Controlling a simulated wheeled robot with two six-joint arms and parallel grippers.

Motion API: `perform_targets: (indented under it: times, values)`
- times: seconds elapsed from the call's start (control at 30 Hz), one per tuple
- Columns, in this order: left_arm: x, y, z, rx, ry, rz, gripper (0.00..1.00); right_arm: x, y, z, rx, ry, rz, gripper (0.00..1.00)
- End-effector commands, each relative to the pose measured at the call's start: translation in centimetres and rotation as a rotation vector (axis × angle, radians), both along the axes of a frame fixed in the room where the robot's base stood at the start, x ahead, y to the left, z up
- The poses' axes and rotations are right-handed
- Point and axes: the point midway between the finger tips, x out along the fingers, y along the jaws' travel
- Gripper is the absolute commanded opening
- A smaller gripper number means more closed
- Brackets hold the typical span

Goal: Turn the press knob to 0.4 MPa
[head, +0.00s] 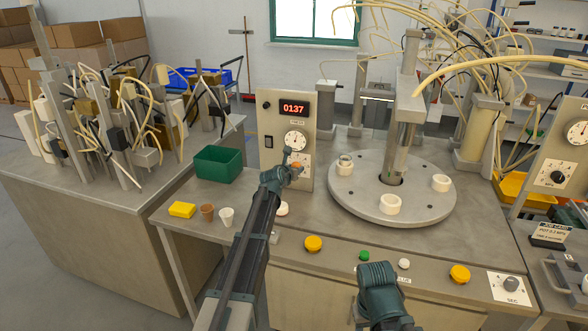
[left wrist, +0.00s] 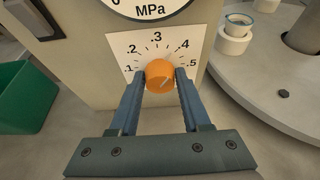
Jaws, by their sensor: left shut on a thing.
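The orange press knob (left wrist: 160,75) sits on a white dial plate (left wrist: 122,45) marked .1 to .5 in the left wrist view. A pale mark shows on its lower right face; I cannot tell exactly which value it gives. My left gripper (left wrist: 160,78) is shut on the knob, one finger on each side. In the head view my left gripper (head: 292,168) reaches the front of the press panel (head: 270,128) and partly hides the knob. Part of my right arm shows at the bottom, but no right fingers are visible.
A round turntable (head: 352,198) with white holders stands to the right. A green bin (head: 218,165), yellow block (head: 182,209) and two small cups are to the left.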

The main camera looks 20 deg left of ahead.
Motion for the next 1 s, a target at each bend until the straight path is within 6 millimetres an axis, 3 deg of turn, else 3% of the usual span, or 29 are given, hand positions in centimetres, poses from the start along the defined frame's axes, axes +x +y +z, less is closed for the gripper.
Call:
perform_targets:
  times: [0.7,0.73,0.87,1.0]
  values:
    - [-0.19,-0.14,-0.15,0.062,0.007,-0.004,0.0,0.0,0.0,0.01,0.0,0.0,0.0,0.5]
    - [-0.19,-0.14,-0.15,0.062,0.007,-0.004,0.53,0.0,0.0,0.01,0.0,0.0,0.0,0.5]
    - [-0.13,-0.12,-0.11,0.061,0.005,-0.002,0.76,0.0,0.0,0.02,0.0,0.0,0.0,0.5]
    - [-0.08,-0.08,-0.06,0.061,0.003,-0.001,0.77,0.0,0.0,0.03,0.0,0.0,0.0,0.5]
